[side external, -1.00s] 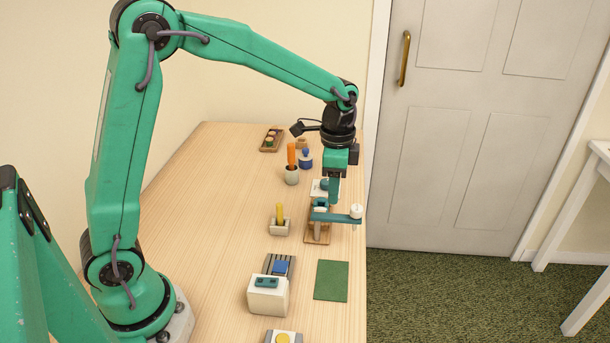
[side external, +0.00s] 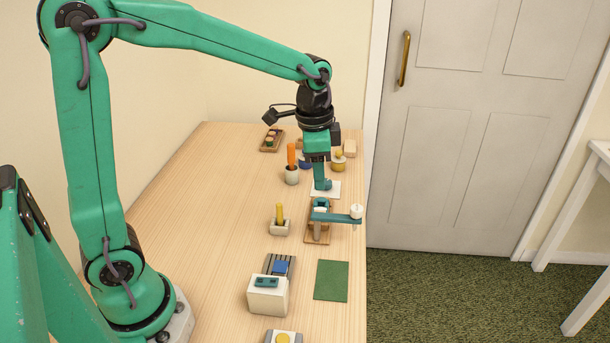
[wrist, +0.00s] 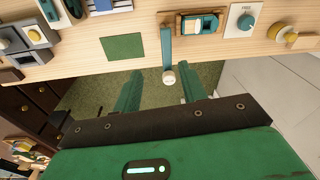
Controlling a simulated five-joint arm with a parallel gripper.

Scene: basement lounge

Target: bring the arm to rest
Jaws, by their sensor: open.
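My gripper (side external: 315,172) is above the right part of the table in the side external view, pointing down, with nothing seen in it. In the wrist view its two teal fingers stand apart (wrist: 160,85), with floor and the table's edge beyond them. A teal lever with a white knob (side external: 356,211) on a wooden base is just below and to the right of the gripper; the knob (wrist: 168,77) also shows in the wrist view. The white panel with a teal dial (wrist: 243,22) is partly behind the gripper in the side external view.
The wooden table (side external: 190,210) is clear on its left. A cup with an orange stick (side external: 292,176), a yellow-handled block (side external: 280,226), a white box (side external: 268,296) and a green mat (side external: 331,281) stand or lie on it. A yellow knob (side external: 338,163) is behind the gripper.

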